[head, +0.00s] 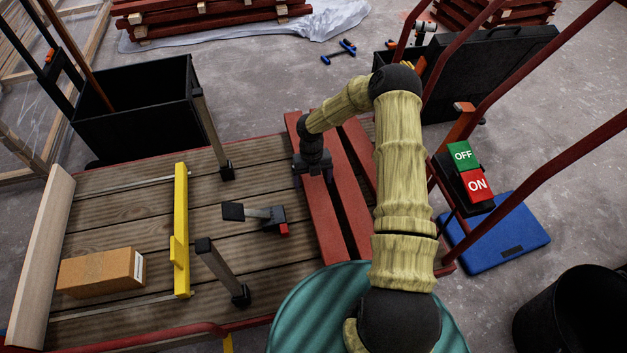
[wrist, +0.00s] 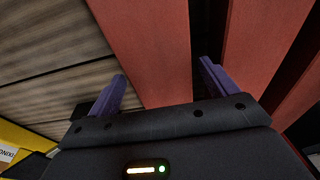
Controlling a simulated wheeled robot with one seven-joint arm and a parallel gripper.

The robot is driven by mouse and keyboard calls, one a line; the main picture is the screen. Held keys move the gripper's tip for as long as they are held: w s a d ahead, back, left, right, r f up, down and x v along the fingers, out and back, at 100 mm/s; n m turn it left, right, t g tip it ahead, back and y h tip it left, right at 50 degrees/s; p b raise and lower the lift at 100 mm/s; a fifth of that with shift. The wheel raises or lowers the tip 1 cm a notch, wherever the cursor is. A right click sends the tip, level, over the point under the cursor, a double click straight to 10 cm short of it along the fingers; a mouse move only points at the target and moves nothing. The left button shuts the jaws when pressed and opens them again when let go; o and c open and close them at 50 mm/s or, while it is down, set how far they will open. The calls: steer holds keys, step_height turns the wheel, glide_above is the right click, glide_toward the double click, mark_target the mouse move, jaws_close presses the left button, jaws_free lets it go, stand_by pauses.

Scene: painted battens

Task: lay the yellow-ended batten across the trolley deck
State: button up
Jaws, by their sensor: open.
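Red-painted battens (head: 318,222) lie side by side at the right end of the planked trolley deck (head: 130,215). No yellow end shows on them; their near ends are hidden by my arm and a teal round-topped thing. My gripper (head: 313,178) is over the left red batten. In the wrist view my gripper (wrist: 160,88) is open, with purple fingers on either side of a red batten (wrist: 148,40). The left finger is over the planks, the right over the dark gap beside another batten (wrist: 262,40). I cannot tell whether the fingertips reach below its top face.
On the deck are a yellow bar (head: 181,225), a cardboard box (head: 98,272), a black-headed tool (head: 262,213) and two upright posts (head: 208,140) (head: 221,272). A pale beam (head: 42,250) edges the left. The teal round-topped thing (head: 305,305) stands in front; red rails (head: 540,165) rise at right.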

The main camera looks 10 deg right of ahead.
step_height(320, 180, up, 11)
steer(key=w+p, duration=0.1)
steer(key=p, duration=0.3)
steer(key=shift+w, duration=0.4)
steer(key=s+r+m+t, duration=0.2)
steer(key=s+r+m, duration=0.9)
steer(key=m, duration=0.7)
steer(key=s+r+m+t, duration=0.2)
steer(key=s+r+m, duration=0.9)
steer(key=m, duration=0.7)
steer(key=shift+s+r, duration=0.4)
steer(key=shift+r, duration=0.05)
